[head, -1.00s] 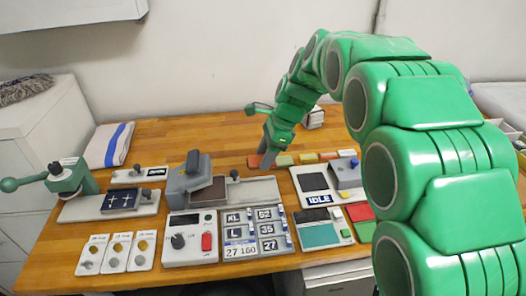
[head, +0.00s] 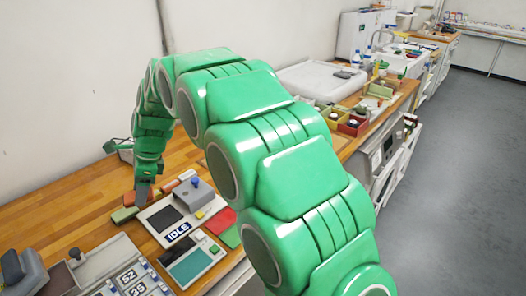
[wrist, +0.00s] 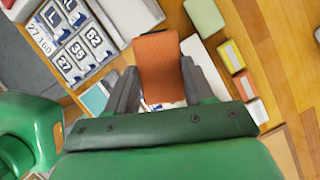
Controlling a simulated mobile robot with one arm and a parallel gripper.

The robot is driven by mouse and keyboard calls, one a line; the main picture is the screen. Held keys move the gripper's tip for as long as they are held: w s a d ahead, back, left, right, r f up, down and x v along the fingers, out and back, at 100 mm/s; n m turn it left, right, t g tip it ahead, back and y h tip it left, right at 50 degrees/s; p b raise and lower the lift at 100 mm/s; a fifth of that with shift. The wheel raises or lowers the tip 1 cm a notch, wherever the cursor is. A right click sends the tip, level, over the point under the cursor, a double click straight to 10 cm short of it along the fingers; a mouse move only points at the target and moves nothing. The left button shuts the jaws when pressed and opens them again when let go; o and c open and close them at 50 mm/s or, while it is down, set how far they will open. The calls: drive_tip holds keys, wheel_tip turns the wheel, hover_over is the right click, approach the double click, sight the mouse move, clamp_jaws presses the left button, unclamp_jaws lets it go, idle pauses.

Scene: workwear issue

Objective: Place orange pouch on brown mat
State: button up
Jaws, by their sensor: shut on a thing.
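The orange pouch (wrist: 158,62) is between the two fingers of my gripper (wrist: 160,84) in the wrist view, with its far end sticking out past the fingertips. In the head view my gripper (head: 143,190) points down over the wooden counter, and a small orange-red part of the pouch (head: 130,198) shows at its fingertips. I cannot make out a brown mat for sure in either view. A tan flat piece (wrist: 284,150) shows in the lower right of the wrist view, but I cannot tell what it is.
A green pouch (head: 124,215) lies beside my gripper, in a row with other small pouches. An IDLE device (head: 178,232), a red pad (head: 222,221) and a number panel (head: 130,280) stand nearby. Open bins (head: 354,126) and a white tray (head: 320,78) are farther right. Bare wood (head: 60,215) lies left.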

drive_tip(key=w+d+m, duration=0.2)
drive_tip(key=w+d, duration=0.2)
drive_tip(key=w+d+m+t, duration=0.1)
drive_tip(key=w+d+m, duration=0.1)
drive_tip(key=w+d, duration=0.1)
drive_tip(key=w+d+m+t, duration=0.1)
drive_tip(key=w+d+m, duration=0.1)
drive_tip(key=w+d, duration=0.2)
drive_tip(key=shift+w+d, duration=0.35)
drive_tip(key=shift+d, duration=0.2)
drive_tip(key=w+d+m+t+h, duration=0.1)
drive_tip(key=w+d+m, duration=0.3)
drive_tip(key=d, duration=0.4)
drive_tip(key=w+d+m+t, duration=0.2)
drive_tip(key=w+d+m, duration=0.1)
drive_tip(key=w+d, duration=0.3)
drive_tip(key=w+f, duration=0.2)
drive_tip(key=w, duration=0.1)
drive_tip(key=w+a+f, duration=0.1)
drive_tip(key=w+f, duration=0.2)
drive_tip(key=w, duration=0.1)
drive_tip(key=w+f, duration=0.3)
drive_tip(key=w, duration=0.1)
drive_tip(key=shift+w+a, duration=0.25)
drive_tip(key=shift+w+a+f, duration=0.1)
drive_tip(key=shift+w+f, duration=0.4)
drive_tip(key=shift+f, duration=1.65)
drive_tip(key=shift+f, duration=0.1)
drive_tip(key=o, duration=1.1)
